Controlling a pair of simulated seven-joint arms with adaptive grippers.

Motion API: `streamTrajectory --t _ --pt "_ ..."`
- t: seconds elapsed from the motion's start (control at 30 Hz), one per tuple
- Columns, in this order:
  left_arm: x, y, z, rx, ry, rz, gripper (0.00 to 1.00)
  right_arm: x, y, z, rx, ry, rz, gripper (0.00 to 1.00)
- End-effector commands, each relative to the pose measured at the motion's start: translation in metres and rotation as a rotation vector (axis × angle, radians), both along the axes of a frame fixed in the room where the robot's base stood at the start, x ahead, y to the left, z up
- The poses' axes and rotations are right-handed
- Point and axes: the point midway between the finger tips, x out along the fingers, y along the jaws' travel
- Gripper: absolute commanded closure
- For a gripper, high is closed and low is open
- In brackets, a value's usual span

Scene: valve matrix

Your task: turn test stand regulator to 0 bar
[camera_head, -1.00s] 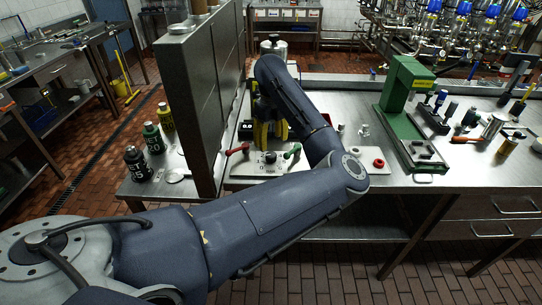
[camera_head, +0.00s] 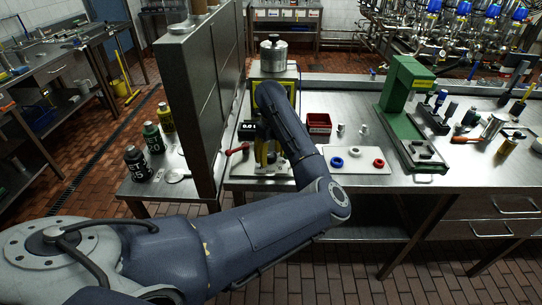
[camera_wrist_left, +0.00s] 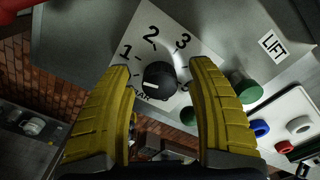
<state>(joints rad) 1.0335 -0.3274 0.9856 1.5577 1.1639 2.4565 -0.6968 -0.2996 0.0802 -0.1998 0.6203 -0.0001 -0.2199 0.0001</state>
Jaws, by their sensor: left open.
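The test stand regulator is a round black knob (camera_wrist_left: 159,80) on a white dial plate (camera_wrist_left: 165,42) in the left wrist view. The marks 1, 2 and 3 and part of "BAR" show; other marks are hidden by the fingers. The knob's white line points left in that view, below the 1. My left gripper (camera_wrist_left: 162,68) is open, with one yellow finger on each side of the knob and visible gaps. In the head view my left gripper (camera_head: 268,156) is over the stand, and my arm hides the knob. A black display (camera_head: 249,127) shows digits starting "0.0". My right gripper is not in view.
A red-handled lever (camera_head: 237,149) is left of the gripper. A green knob (camera_wrist_left: 248,90) and a "LIFT" label (camera_wrist_left: 272,45) are right in the wrist view. A tall metal panel (camera_head: 205,90) stands close left. Blue (camera_head: 336,162) and red rings (camera_head: 379,163) lie on a white mat.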

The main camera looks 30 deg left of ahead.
Motion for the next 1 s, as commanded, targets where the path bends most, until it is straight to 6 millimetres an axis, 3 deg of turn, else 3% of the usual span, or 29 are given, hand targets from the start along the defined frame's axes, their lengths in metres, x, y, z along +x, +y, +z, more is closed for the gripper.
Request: streamTrajectory --t 0.07,0.5,0.77,1.0 --pt "0.0000 0.0001 0.0002 0.000 0.000 0.000 0.48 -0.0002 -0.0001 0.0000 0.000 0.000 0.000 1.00" --pt "0.0001 0.0001 0.0003 0.000 -0.001 0.000 0.99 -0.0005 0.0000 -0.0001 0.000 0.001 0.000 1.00" --pt "0.0002 0.0002 0.0004 0.000 -0.001 0.028 1.00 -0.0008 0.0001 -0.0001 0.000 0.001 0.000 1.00" --pt "-0.0001 0.0003 0.0007 0.000 -0.001 0.161 1.00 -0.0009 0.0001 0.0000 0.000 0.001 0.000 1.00"
